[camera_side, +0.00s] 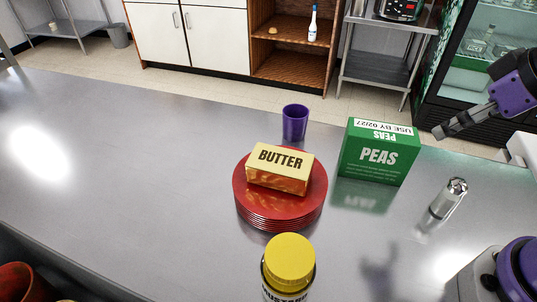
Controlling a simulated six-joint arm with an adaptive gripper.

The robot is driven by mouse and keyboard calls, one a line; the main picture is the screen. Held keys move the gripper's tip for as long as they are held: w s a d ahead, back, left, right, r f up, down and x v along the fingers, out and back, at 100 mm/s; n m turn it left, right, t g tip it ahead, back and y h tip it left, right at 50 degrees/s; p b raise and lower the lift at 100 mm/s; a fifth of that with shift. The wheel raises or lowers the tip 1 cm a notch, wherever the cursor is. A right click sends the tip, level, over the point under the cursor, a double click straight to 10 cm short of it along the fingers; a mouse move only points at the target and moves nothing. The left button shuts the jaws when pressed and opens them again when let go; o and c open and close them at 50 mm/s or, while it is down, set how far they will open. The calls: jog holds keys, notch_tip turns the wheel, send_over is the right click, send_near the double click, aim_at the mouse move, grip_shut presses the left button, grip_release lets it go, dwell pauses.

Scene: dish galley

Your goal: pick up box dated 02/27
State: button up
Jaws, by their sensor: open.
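The green box (376,157) stands upright on the steel counter, right of centre. It reads "PEAS", and a white label on its top edge reads "USE BY 02/27". My gripper (441,131) hangs at the right edge of the view, to the right of the box and apart from it. Its grey fingers point left and down toward the box's side. It is open and holds nothing.
A butter box (279,168) lies on a stack of red plates (247,207) left of the peas. A purple cup (295,123) stands behind. A yellow-lidded mustard jar (289,262) stands in front. The left counter (110,200) is clear.

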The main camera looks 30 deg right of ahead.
jog(key=shift+w, duration=0.1)
dwell(0.4)
jog(key=n+g+y, duration=0.2)
jog(key=n+y, duration=0.1)
jog(key=n, duration=0.6)
send_near(385, 131)
jog(key=shift+x, duration=0.9)
jog(key=shift+w+d+f+n+g, duration=0.2)
jog(key=shift+w+n+g, duration=0.1)
jog(key=shift+g, duration=0.1)
jog(key=shift+y, duration=0.3)
jog(key=x, duration=0.4)
jog(key=shift+w+a+f, duration=0.15)
jog(key=shift+w+f, duration=0.05)
jog(key=shift+f, duration=0.1)
jog(key=shift+x, duration=2.85)
jog(key=shift+s+f, duration=0.1)
jog(key=shift+f, duration=0.2)
jog(key=c, duration=1.4)
